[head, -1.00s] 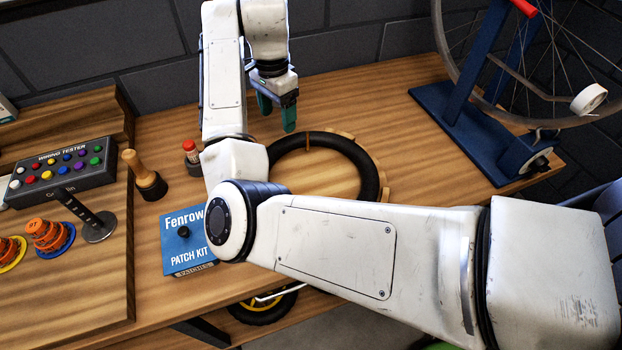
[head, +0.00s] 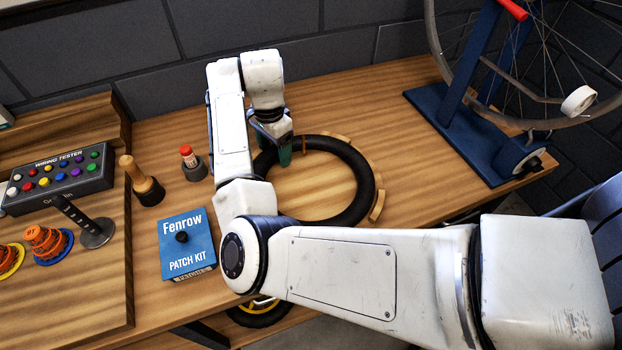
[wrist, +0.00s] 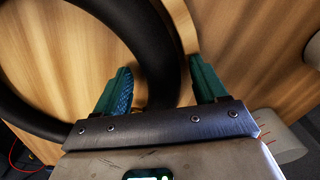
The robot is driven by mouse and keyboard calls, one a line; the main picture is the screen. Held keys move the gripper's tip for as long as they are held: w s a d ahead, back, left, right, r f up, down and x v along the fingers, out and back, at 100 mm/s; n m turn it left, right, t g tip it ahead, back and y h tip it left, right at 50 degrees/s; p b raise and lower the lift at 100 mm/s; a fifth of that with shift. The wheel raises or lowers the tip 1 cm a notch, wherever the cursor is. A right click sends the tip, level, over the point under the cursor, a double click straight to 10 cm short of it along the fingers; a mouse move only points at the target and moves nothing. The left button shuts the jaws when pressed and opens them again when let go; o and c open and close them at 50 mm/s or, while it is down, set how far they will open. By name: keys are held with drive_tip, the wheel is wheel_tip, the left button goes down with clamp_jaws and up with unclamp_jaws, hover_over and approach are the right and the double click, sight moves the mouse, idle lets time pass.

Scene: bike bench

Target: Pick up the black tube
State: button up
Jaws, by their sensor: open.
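The black tube (head: 366,185) is a thick ring lying flat on the wooden bench. My arm hides part of its left side in the head view. My gripper (head: 285,155) is low over the tube's upper left part, fingers pointing down. In the wrist view the green fingers of my gripper (wrist: 161,68) are apart, and a stretch of the tube (wrist: 159,45) runs between them. I cannot tell whether either finger touches it. The gripper is open and holds nothing.
Curved wooden pieces (head: 377,207) stand along the tube's outer edge. A blue patch kit box (head: 187,243), a red-capped bottle (head: 188,156) and a wooden-handled tool (head: 142,180) are to the left. A blue wheel stand (head: 450,125) is at the right.

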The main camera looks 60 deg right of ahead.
drive_tip(key=shift+c, duration=0.3)
drive_tip(key=c, duration=1.1)
drive_tip(key=shift+r, duration=0.1)
